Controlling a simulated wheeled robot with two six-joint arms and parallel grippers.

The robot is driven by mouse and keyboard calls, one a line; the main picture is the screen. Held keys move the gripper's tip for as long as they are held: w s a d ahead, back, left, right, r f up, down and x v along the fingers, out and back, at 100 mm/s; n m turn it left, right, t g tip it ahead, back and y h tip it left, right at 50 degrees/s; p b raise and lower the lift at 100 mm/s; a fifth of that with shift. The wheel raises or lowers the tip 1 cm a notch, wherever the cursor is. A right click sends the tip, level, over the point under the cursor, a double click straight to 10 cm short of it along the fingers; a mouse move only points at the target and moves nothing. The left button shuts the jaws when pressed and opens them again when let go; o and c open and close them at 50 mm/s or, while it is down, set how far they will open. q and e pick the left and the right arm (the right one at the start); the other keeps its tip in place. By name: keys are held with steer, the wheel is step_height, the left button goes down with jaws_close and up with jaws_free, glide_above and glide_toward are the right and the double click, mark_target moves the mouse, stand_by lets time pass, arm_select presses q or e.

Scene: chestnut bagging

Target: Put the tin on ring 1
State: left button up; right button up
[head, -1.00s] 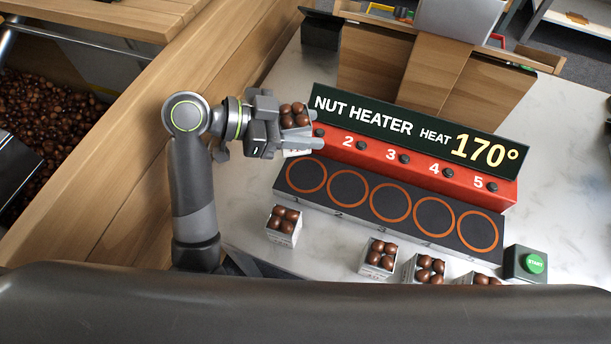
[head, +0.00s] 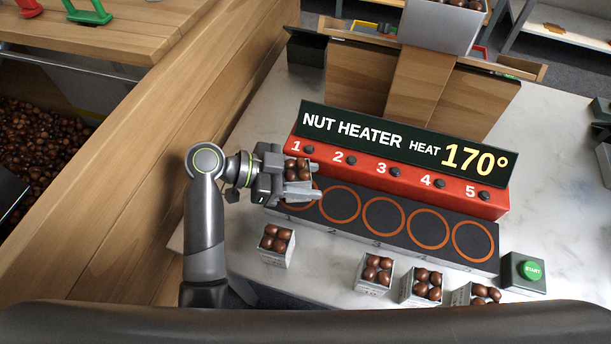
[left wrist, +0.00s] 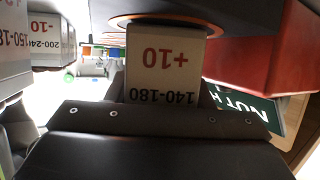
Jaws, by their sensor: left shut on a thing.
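My left gripper (head: 302,190) is shut on a tin of brown chestnuts (head: 297,170), held upright over the left end of the heater. Ring 1 is largely hidden there by the gripper and tin. In the left wrist view, the held tin (left wrist: 165,65) has a pale side marked +10 and 140-180, appearing upside down. An orange ring (left wrist: 122,19) shows right at the tin's base; I cannot tell whether the tin touches the plate. The other rings, such as ring 2 (head: 340,203), are empty. My right gripper is not in view.
The red heater panel (head: 408,178) with numbered knobs stands behind the rings. Several filled tins stand in front, one at the left (head: 277,246) and others further right (head: 374,273). A green START button (head: 532,271) is at the right end. A chestnut bin lies at far left.

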arm_select(q)
steer(key=shift+f, duration=0.15)
steer(key=o, duration=0.8)
steer(key=shift+c, duration=0.2)
steer(key=shift+r, duration=0.2)
steer(key=shift+v, duration=3.8)
